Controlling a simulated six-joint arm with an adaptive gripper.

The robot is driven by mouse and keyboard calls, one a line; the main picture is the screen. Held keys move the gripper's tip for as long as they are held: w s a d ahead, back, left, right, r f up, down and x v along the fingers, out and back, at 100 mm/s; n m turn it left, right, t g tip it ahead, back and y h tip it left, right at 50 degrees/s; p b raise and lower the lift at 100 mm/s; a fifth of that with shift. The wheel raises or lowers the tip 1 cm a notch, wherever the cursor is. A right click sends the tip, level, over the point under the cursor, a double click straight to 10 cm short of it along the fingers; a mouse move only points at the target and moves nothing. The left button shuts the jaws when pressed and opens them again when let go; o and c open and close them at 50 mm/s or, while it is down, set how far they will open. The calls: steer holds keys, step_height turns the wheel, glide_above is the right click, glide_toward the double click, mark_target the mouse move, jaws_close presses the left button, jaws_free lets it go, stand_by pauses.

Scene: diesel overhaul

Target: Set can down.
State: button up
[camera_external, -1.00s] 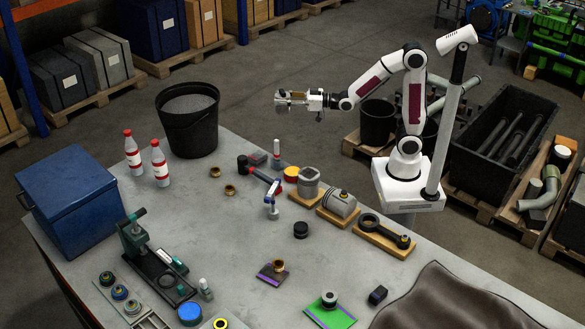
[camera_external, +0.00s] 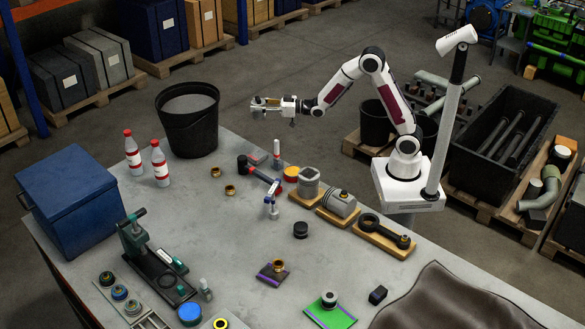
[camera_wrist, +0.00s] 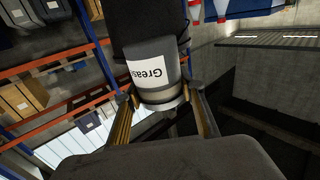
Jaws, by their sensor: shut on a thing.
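My gripper (camera_external: 260,106) is shut on a grey can and holds it in the air beyond the table's far edge, right of the black bucket. In the wrist view the can (camera_wrist: 160,95) sits between the two fingers of the gripper (camera_wrist: 158,105). Its white label, reading "Grease", shows rotated in that view. The can is small and hard to make out in the external view.
The black bucket (camera_external: 188,118) stands on the grey table (camera_external: 225,250) at the far left. Two red-capped bottles (camera_external: 160,165), a blue box (camera_external: 68,198), a hammer (camera_external: 258,174) and engine parts stand around. Patches of the table's middle are clear.

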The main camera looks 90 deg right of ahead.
steer(key=w+d+f+n+y, duration=0.4)
steer(key=w+d+f+y, duration=0.2)
steer(key=w+f, duration=0.5)
steer(key=shift+s+a+r+n+g+y, duration=0.3)
steer(key=shift+a+n+y, duration=0.25)
steer(key=shift+a+y, duration=0.3)
steer(key=shift+s+a+r+n+g+y, duration=0.2)
steer(key=shift+s+a+n+g+y, duration=0.25)
steer(key=shift+a+y, duration=0.4)
steer(key=shift+s+a+r+n+g+y, duration=0.3)
steer(key=shift+a+n+y, duration=0.3)
steer(key=shift+a+y, duration=0.25)
steer(key=shift+f, duration=0.15)
steer(key=shift+f, duration=2.4)
steer(key=shift+f, duration=0.1)
steer(key=shift+f, duration=2.25)
steer(key=shift+f, duration=0.2)
